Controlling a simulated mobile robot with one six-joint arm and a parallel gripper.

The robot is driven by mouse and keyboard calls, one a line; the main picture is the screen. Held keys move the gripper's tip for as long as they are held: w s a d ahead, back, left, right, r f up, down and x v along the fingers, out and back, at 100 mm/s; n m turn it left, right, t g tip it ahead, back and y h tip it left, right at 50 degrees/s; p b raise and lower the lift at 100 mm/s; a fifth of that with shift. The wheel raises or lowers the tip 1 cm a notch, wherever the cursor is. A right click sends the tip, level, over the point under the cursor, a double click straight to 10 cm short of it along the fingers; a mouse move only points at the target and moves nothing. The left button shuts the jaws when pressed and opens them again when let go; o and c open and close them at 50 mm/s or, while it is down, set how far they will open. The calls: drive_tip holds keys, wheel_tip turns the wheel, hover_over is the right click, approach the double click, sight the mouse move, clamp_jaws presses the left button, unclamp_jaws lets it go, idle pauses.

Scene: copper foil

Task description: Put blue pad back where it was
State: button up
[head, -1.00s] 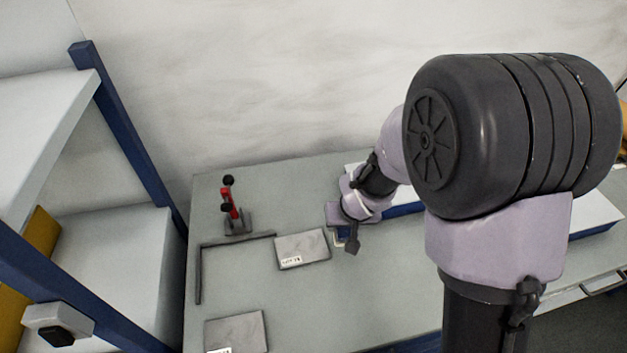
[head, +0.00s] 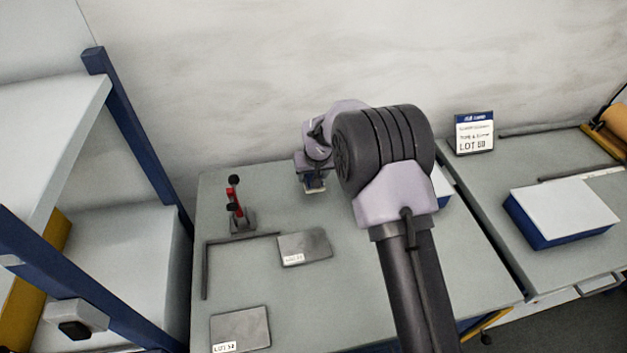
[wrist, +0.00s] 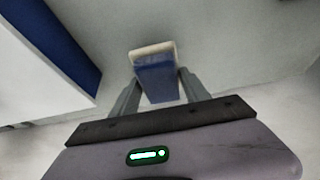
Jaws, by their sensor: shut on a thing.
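The blue pad (wrist: 157,80) shows in the wrist view as a small blue block with a pale, whitish edge at its far end. It sits between the two grey fingers of my gripper (wrist: 158,86), which is shut on it. In the head view my gripper (head: 314,184) is over the back of the grey table, near the wall. There the pad is mostly hidden by my wrist, and I cannot tell whether it touches the table.
A red toggle clamp (head: 235,208) stands left, by a dark L-shaped fence (head: 207,265). Two grey labelled plates, one mid-table (head: 304,248) and one in front (head: 240,329), lie flat. A blue-sided, white-topped block (head: 443,188) is partly behind my arm; another (head: 560,212) lies right.

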drive_tip(key=shift+w+f, duration=0.1)
drive_tip(key=shift+w, duration=0.45)
drive_tip(key=shift+w+f, duration=0.1)
drive_tip(key=shift+f, duration=0.2)
drive_tip(key=shift+f+b, duration=0.6)
drive_tip(key=shift+f, duration=0.75)
drive_tip(key=shift+f, duration=0.2)
drive_tip(key=o, duration=1.3)
drive_tip(key=shift+r, duration=0.15)
